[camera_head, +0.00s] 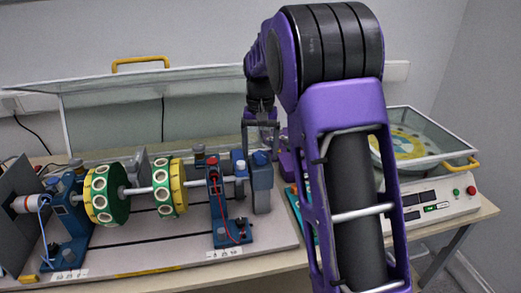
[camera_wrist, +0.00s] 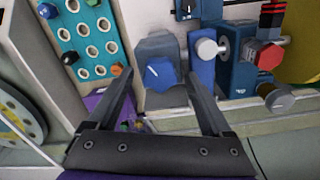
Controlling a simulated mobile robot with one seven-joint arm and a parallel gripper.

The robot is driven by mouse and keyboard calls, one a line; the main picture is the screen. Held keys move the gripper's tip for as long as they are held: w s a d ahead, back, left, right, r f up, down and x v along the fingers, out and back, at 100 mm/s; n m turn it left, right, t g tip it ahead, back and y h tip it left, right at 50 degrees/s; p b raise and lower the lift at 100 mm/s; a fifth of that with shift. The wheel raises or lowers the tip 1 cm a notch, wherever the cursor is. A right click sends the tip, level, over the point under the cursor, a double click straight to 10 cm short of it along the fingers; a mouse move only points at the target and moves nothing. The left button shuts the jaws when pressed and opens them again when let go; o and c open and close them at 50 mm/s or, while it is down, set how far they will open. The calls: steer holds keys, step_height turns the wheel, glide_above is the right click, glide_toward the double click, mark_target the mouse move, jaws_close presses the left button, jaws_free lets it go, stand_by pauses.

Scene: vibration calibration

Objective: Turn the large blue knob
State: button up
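The large blue knob (camera_wrist: 160,73) is a faceted blue piece on a grey block (camera_wrist: 158,46) in the wrist view. In the head view the blue knob (camera_head: 262,158) sits on top of the grey block at the right end of the shaft rig. My gripper (camera_wrist: 160,76) is open, with one dark finger on each side of the knob in the picture. Gaps show between the fingers and the knob, and I see no contact. In the head view my gripper (camera_head: 261,143) is above the knob, pointing down, partly hidden by my arm.
Beside the knob, the wrist view shows a silver knob (camera_wrist: 207,48), a red hexagonal knob (camera_wrist: 268,56) and a grey knob (camera_wrist: 279,100). A teal board with holes (camera_wrist: 92,38) lies at left. A control box (camera_head: 440,205) and a glass-covered case (camera_head: 425,135) stand at right.

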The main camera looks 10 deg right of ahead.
mark_target(261, 154)
step_height(261, 154, up, 17)
steer(key=p, duration=0.1)
steer(key=shift+r, duration=0.2)
stand_by(0.5)
stand_by(0.6)
